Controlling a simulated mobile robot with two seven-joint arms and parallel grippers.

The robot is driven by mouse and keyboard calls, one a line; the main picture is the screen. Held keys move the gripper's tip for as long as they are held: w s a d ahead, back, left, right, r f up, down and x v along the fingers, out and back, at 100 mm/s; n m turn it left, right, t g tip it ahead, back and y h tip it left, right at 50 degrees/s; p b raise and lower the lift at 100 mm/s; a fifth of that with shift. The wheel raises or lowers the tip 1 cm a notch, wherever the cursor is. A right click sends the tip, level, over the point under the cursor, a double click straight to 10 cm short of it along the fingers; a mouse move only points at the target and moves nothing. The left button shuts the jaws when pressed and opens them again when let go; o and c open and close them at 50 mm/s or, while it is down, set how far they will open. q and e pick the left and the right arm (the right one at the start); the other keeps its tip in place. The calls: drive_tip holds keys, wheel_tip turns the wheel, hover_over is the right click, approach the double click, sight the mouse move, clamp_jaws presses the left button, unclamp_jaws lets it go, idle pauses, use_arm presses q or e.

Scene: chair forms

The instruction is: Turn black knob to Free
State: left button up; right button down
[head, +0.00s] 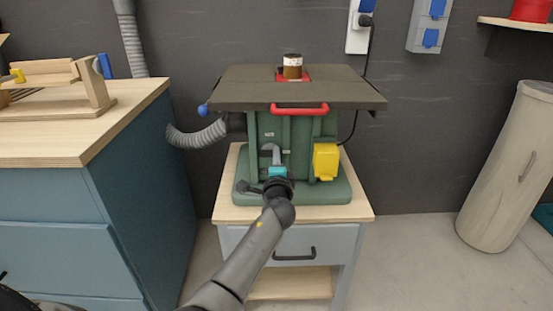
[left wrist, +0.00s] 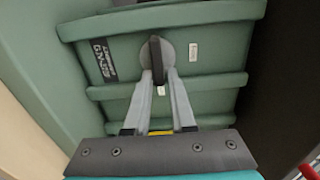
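The black knob (left wrist: 156,58) sits on a round grey disc on the green machine body (left wrist: 110,75) in the left wrist view. Its bar stands about upright in the picture. A black label with white lettering lies left of it; its words are too small to read. My left gripper (left wrist: 160,75) has one finger on each side of the knob's lower part, with a narrow gap showing. It looks open; firm contact cannot be made out. In the head view my left gripper (head: 270,150) is at the front of the green machine (head: 297,135) and hides the knob.
The machine has a dark top (head: 230,90), a red bar (head: 299,109) and a yellow box (head: 326,161). It stands on a small drawer cabinet (head: 350,212). A blue workbench (head: 140,190) is at left. Floor is free at right, before a beige cylinder (head: 505,170).

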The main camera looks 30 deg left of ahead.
use_arm(q)
drive_tip(key=o, duration=0.3)
drive_tip(key=shift+s+d, duration=0.1)
drive_tip(key=shift+p+v, duration=1.95)
drive_tip(key=shift+v, duration=5.55)
use_arm(e)
wheel_tip(320, 180, down, 8)
drive_tip(key=s+g, duration=0.1)
use_arm(q)
drive_tip(key=shift+f, duration=0.1)
